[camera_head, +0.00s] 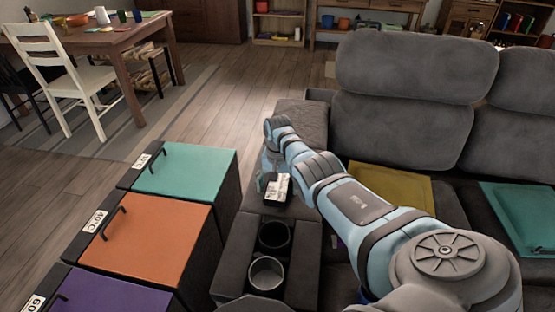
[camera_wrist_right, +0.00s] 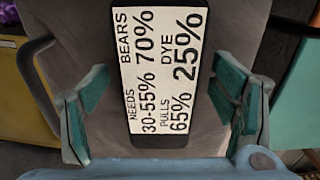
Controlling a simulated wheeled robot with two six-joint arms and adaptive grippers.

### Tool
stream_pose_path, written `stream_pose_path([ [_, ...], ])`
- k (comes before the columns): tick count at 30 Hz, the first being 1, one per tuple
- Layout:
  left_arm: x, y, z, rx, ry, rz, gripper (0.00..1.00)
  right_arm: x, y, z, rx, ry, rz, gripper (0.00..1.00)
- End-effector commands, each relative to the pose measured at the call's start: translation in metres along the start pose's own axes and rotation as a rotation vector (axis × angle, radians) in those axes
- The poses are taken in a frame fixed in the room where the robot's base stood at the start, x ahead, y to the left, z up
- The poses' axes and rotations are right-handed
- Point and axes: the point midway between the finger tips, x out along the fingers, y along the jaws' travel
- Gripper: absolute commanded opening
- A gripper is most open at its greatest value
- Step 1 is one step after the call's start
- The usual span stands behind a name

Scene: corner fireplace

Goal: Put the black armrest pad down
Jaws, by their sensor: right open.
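The black armrest pad (camera_head: 276,190) lies on the grey sofa armrest (camera_head: 297,120), behind the cup holders. In the right wrist view the pad (camera_wrist_right: 162,75) is a dark slab with a white label carrying black words and percentages. My right gripper (camera_head: 269,163) is at the pad, coming from the right. In the wrist view its green-padded fingers (camera_wrist_right: 165,100) stand apart on either side of the pad, with gaps between them and its edges. It appears to rest on the grey upholstery. My left gripper is not in view.
Two cup holders (camera_head: 267,273) sit in the armrest. Left of it stand boxes with teal (camera_head: 185,169), orange (camera_head: 145,235) and purple (camera_head: 110,295) lids. A yellow panel (camera_head: 390,188) and a teal panel (camera_head: 522,215) lie on the sofa seats. A table and chairs stand far left.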

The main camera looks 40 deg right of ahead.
Motion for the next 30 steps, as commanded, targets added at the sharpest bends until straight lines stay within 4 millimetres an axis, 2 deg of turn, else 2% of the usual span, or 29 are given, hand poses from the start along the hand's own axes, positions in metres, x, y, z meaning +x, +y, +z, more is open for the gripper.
stream_pose_path([
  [5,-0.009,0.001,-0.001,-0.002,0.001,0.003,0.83,-0.011,0.0,0.0,0.0,0.001,-0.001,0.79],
  [8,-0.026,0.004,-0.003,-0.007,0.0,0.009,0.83,-0.035,0.0,0.0,0.0,0.002,-0.001,0.79],
  [12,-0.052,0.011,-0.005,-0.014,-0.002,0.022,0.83,-0.077,0.0,-0.001,0.0,0.003,-0.001,0.79],
  [15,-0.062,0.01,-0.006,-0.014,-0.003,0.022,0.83,-0.102,0.001,-0.001,0.001,0.002,0.0,0.79],
  [18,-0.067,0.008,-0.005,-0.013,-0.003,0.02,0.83,-0.117,0.0,-0.001,0.001,0.002,-0.001,0.79],
  [22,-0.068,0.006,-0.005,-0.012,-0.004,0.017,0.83,-0.124,0.0,0.0,0.001,0.0,0.0,0.79],
  [30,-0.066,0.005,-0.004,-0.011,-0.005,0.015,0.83,-0.123,0.0,0.0,0.001,0.0,0.0,0.79],
])
